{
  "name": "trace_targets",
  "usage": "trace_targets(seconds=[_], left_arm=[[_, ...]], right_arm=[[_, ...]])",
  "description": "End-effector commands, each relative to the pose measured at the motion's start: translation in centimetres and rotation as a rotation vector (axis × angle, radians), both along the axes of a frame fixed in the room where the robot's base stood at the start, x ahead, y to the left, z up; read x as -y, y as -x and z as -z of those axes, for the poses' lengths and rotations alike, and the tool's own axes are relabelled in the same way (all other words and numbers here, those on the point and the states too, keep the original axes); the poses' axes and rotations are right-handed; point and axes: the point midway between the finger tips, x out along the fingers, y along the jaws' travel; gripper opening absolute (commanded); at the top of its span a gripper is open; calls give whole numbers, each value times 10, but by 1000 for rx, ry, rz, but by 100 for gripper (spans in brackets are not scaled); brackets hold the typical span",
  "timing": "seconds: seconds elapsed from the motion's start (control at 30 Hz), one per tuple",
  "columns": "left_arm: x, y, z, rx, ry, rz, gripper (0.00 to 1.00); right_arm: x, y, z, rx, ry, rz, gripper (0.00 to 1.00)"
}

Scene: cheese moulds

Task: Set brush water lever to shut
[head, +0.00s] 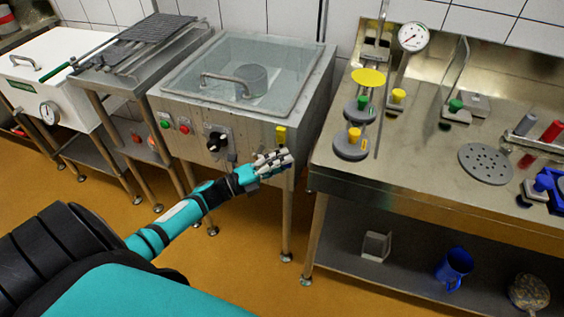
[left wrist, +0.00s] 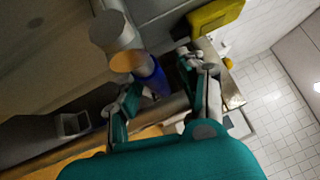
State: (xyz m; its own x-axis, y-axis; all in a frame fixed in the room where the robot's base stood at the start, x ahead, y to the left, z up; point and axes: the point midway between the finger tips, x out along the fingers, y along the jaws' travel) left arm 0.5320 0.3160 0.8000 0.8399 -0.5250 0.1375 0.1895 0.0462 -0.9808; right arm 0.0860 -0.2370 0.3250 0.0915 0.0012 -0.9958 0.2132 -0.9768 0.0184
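A yellow lever handle (head: 281,135) sits on the front of the steel washing cabinet, near its right corner. It looks roughly upright in the head view. A yellow handle also shows large at the top of the left wrist view (left wrist: 215,15). My left gripper (head: 275,160) is just below the lever in the head view. In the left wrist view its two fingers (left wrist: 160,78) are apart, with no object clearly held between them. The yellow handle lies beyond the right finger, apparently not between the fingers. My right gripper is not in view.
The steel cabinet (head: 185,105) has a clear lid, a black knob (head: 217,142) and green and red buttons. A steel bench (head: 420,160) to the right carries scales, weights and a gauge. A blue jug (head: 453,268) stands on its lower shelf.

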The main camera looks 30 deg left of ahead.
Motion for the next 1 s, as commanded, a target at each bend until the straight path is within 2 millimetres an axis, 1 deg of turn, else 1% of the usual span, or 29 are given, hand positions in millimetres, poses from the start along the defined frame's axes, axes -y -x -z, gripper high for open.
trace_targets(seconds=[0.07, 0.3, 0.37, 0.83, 1.0], left_arm=[[0, 0, 0, 0, 0, 0, 39], [0, 0, 0, 0, 0, 0, 7], [0, 0, 0, 0, 0, 0, 0], [-1, 0, 0, -1, -4, -1, 0], [-1, 0, 1, -8, -40, 0, 0]], right_arm=[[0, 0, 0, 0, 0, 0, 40], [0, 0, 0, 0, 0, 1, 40], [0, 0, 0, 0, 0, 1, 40], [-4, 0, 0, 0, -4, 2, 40], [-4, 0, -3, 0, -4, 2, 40]])
